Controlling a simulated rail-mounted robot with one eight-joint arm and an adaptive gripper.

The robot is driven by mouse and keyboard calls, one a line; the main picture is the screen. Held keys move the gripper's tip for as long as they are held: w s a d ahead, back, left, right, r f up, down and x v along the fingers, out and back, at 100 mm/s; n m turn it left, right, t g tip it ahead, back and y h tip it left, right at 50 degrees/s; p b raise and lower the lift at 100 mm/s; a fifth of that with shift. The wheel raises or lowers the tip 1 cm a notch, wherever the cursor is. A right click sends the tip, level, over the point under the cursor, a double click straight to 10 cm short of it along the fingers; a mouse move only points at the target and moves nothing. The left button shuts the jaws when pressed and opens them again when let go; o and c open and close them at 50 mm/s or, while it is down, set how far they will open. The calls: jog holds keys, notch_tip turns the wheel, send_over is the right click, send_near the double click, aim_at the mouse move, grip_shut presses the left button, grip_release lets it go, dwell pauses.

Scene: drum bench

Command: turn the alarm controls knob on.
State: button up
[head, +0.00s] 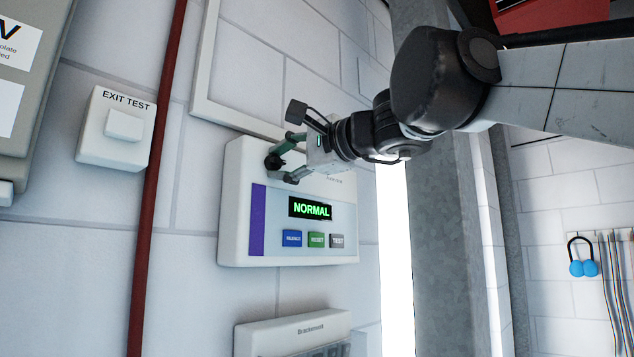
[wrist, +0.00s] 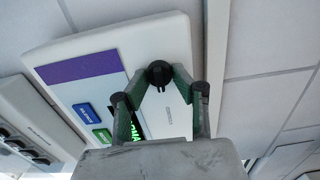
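The alarm controls panel (head: 230,205) is a white wall box with a purple stripe and a green lit display (head: 311,209) reading NORMAL. It also fills the upper left of the wrist view (wrist: 165,32). The black round knob (head: 273,162) is at its upper left in the head view, and in the wrist view the knob (wrist: 160,73) sits between my fingertips. My gripper (head: 281,160) has its green fingers bent inward, with the tips closed against both sides of the knob. The knob's pointer mark is not visible.
Blue, green and grey buttons (head: 316,240) sit below the display. A white Exit Test box (head: 117,128) and a red pipe (head: 158,165) are to the left. Another white unit (head: 293,333) is below. White trim (head: 203,70) runs above and left of the panel.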

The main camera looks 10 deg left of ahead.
jog(key=o, duration=0.4)
jog(key=shift+d, duration=0.1)
jog(key=v, duration=1.2)
notch_tip(320, 180, down, 24)
jog(key=d+n+g+h+b, duration=0.2)
jog(key=d+n+h+b, duration=0.1)
jog(key=b, duration=0.3)
jog(key=s+d+f+n+h+b, duration=0.1)
jog(key=s+d+f+h+b, duration=0.3)
jog(key=f, duration=1.5)
jog(key=s+d+f+n+g+h+b, duration=0.1)
jog(key=s+d+f+h+b, duration=0.3)
jog(key=d+f, duration=0.6)
jog(key=s+d+f+n+h+b, duration=0.2)
jog(key=d+f, duration=0.5)
jog(key=f, duration=2.1)
jog(key=shift+s+d+f+h+b, duration=0.1)
jog(key=shift+s+f+h+b, duration=0.1)
jog(key=shift+s+h+b, duration=0.35)
jog(key=shift+s+f+h+b, duration=0.15)
jog(key=shift+s+h+b, duration=0.2)
jog(key=shift+s+b, duration=0.4)
